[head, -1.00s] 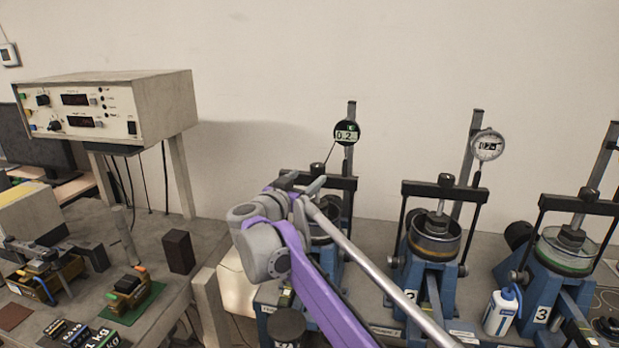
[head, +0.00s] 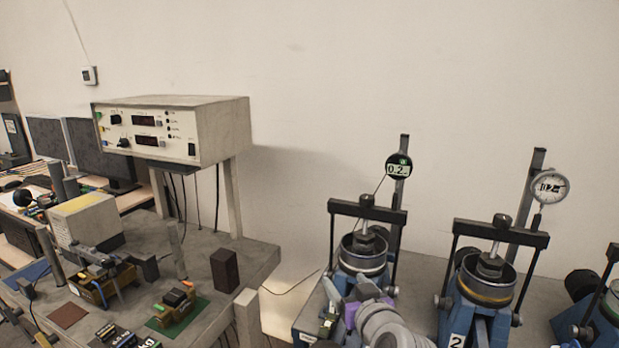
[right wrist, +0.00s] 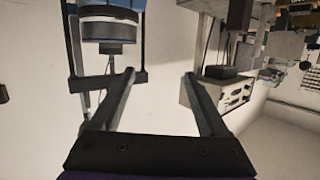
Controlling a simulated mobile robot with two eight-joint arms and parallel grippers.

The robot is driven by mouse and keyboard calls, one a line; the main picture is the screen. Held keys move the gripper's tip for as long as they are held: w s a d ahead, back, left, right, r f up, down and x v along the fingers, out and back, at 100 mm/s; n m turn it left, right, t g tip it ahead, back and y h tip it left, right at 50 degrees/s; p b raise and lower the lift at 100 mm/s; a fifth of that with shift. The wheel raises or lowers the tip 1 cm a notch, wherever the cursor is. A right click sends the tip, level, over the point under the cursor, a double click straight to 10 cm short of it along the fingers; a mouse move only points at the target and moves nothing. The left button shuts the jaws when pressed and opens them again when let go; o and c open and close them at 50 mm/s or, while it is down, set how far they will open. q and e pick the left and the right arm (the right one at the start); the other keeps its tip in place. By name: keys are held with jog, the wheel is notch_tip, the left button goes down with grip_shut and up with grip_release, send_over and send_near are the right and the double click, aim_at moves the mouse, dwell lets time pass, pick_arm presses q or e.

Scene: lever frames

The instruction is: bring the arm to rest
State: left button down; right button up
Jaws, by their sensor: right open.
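My right arm (head: 385,322) shows only as a short grey and purple piece at the bottom of the head view, in front of the nearest lever frame (head: 362,210). In the right wrist view my right gripper (right wrist: 159,77) has its two dark fingers spread wide, with nothing between them but the pale wall. That view is upside down, with a lever frame's cell (right wrist: 108,30) at upper left. My left gripper is not in view.
A second lever frame (head: 488,268) with a round dial gauge (head: 550,188) stands to the right. A control box (head: 222,130) stands on legs above the left bench. A dark block (head: 224,270) and a green-based device (head: 178,304) sit on that bench.

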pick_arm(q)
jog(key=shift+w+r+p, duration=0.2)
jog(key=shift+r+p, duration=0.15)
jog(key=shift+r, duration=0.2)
pick_arm(e)
jog(key=s+d+f+m+g+h, duration=0.1)
jog(key=s+d+f+g, duration=0.3)
jog(key=s+f, duration=0.8)
jog(key=s+d+f+m+g+h, duration=0.1)
jog(key=s+d+f+g, duration=0.4)
jog(key=s+f, duration=0.7)
jog(key=s+d+h, duration=0.1)
jog(key=s, duration=0.2)
jog(key=shift+s+f, duration=0.3)
dwell(1.0)
